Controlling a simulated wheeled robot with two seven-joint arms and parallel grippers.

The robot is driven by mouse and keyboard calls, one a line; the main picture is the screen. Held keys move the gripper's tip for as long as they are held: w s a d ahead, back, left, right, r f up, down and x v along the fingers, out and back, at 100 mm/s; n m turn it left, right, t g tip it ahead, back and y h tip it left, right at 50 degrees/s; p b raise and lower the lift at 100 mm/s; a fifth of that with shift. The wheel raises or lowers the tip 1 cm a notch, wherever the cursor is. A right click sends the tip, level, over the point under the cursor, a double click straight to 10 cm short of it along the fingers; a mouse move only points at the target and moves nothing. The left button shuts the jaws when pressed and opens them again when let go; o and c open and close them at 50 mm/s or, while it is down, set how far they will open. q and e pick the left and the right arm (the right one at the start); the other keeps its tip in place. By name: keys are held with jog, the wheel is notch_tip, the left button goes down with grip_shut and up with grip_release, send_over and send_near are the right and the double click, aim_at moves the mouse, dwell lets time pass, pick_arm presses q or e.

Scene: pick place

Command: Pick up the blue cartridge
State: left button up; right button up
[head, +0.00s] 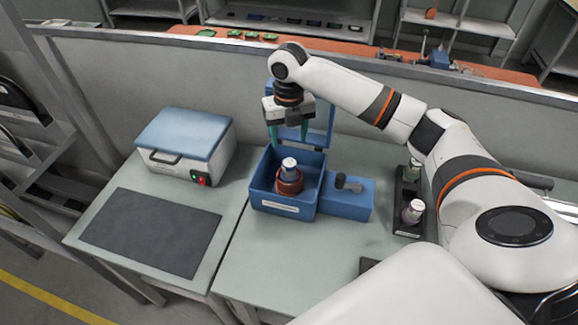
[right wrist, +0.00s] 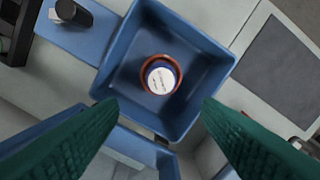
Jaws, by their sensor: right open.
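A blue cartridge with a white top (head: 289,164) stands upright inside the open blue bin (head: 278,202) on the table. A reddish-brown ring (head: 289,184) surrounds its lower part. In the right wrist view the cartridge's white top (right wrist: 161,79) sits near the middle of the bin, inside the ring. My right gripper (head: 288,136) points down above the back of the bin. Its green fingers are spread with nothing between them; the fingertips also show in the right wrist view (right wrist: 158,113), apart from the cartridge. My left gripper is not in view.
A blue block with a dark handle (head: 346,198) adjoins the bin on the right. A black rack (head: 404,224) holds a purple-banded cartridge (head: 413,211) and a greenish one (head: 412,169). A blue-lidded white box (head: 184,144) and dark mat (head: 151,232) are on the left.

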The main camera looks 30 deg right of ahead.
aim_at(289, 161)
jog(key=f, duration=0.3)
jog(key=shift+s+a+f+p, duration=0.2)
jog(key=shift+s+f+p, duration=0.1)
jog(key=shift+f+p, duration=0.1)
jog(key=shift+w+d+f, duration=0.1)
jog(key=shift+f, duration=0.45)
jog(key=f, duration=0.1)
jog(key=f+p, duration=0.1)
jog(key=f, duration=0.1)
jog(key=f+p, duration=0.1)
jog(key=shift+s+f, duration=0.15)
jog(key=shift+s, duration=0.1)
jog(key=shift+f, duration=0.25)
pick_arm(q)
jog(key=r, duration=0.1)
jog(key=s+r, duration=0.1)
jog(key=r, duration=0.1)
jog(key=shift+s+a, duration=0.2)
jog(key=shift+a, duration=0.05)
pick_arm(e)
jog(key=shift+w+r, duration=0.1)
grip_shut()
